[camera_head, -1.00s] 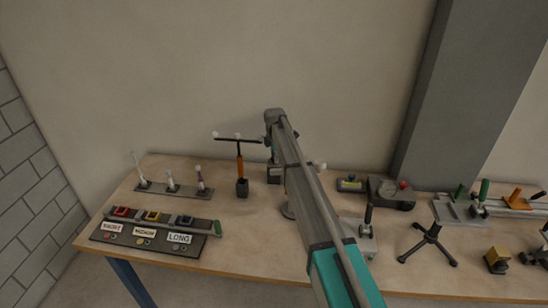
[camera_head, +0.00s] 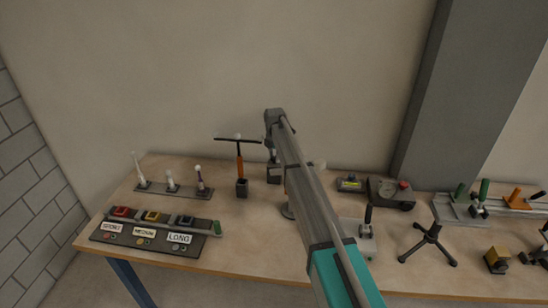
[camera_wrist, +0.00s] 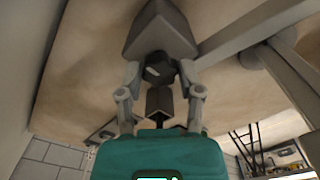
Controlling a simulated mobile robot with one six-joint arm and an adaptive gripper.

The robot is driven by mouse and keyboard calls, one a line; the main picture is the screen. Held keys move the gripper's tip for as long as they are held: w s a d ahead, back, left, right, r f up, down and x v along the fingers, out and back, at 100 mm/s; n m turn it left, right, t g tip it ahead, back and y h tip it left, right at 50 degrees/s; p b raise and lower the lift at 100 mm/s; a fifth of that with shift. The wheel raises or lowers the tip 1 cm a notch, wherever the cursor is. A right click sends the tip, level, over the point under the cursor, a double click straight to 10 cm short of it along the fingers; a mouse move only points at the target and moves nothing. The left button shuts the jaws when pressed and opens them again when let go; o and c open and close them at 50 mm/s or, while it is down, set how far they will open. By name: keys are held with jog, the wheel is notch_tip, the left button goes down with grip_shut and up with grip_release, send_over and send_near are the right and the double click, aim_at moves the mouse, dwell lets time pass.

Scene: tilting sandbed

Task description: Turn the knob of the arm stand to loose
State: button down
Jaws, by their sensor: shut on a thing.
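The arm stand shows in the wrist view as a large grey block (camera_wrist: 158,30) with a dark knob (camera_wrist: 158,72) on its near face. My gripper (camera_wrist: 160,70) is shut on the knob, a finger on each side. The fingertips partly cover it, so its turn position cannot be read. In the head view, my gripper (camera_head: 273,158) points down just above a small dark grey block (camera_head: 275,175) at the back of the table. My own arm hides part of the stand there.
A T-shaped post with an orange stem (camera_head: 239,167) stands close to the left of my gripper. A labelled button panel (camera_head: 150,238) and a strip with several pegs (camera_head: 172,190) lie further left. A dial box (camera_head: 388,190) and a black tripod (camera_head: 430,240) are on the right.

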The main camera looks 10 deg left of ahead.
jog(key=shift+c, duration=1.3)
grip_release()
jog(key=shift+m, duration=0.4)
